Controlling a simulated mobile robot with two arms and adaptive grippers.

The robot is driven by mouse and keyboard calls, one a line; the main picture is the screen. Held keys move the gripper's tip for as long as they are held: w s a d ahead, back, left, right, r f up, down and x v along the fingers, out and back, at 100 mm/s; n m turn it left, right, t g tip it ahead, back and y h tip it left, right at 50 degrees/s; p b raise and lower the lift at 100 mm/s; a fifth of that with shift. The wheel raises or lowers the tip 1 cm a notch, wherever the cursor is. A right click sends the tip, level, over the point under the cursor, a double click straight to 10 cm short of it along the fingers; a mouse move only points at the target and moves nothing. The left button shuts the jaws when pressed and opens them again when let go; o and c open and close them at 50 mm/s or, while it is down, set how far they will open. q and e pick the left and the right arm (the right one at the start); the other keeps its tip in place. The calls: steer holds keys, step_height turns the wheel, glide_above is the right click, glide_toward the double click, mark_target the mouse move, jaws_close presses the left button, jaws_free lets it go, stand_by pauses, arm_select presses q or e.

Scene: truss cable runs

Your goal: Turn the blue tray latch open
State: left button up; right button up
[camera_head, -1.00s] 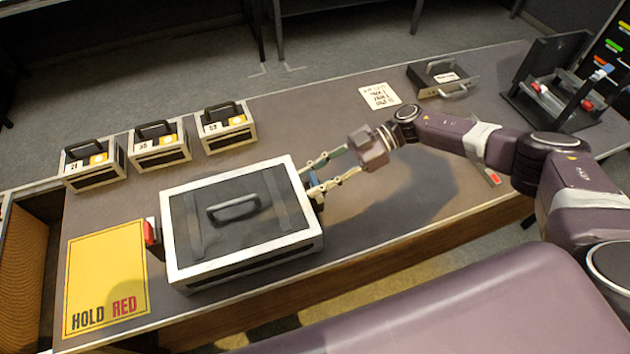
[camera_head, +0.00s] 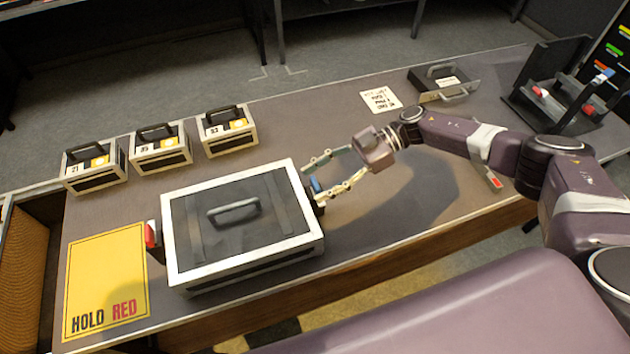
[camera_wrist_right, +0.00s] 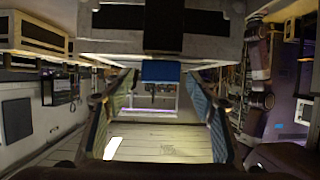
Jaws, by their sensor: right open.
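The large white-edged tray box (camera_head: 243,228) with a dark lid and handle stands on the bench. The blue latch (camera_head: 316,185) is on its right side. In the right wrist view the blue latch (camera_wrist_right: 161,71) shows beneath the box's dark strap, between the fingers. My right gripper (camera_head: 326,177) is open, its fingers on either side of the latch. In the right wrist view the right gripper's fingers (camera_wrist_right: 160,90) stand apart, with a gap on each side of the latch. My left gripper is not in view.
A red latch (camera_head: 151,234) is on the box's left side, by the yellow HOLD RED mat (camera_head: 105,282). Several small handled boxes (camera_head: 160,150) stand behind. A paper note (camera_head: 380,101), a dark handled tray (camera_head: 443,82) and a dark rack (camera_head: 555,95) are at the right.

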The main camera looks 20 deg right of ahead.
steer(key=v, duration=1)
steer(key=shift+d+r, duration=0.15)
steer(key=shift+d, duration=0.25)
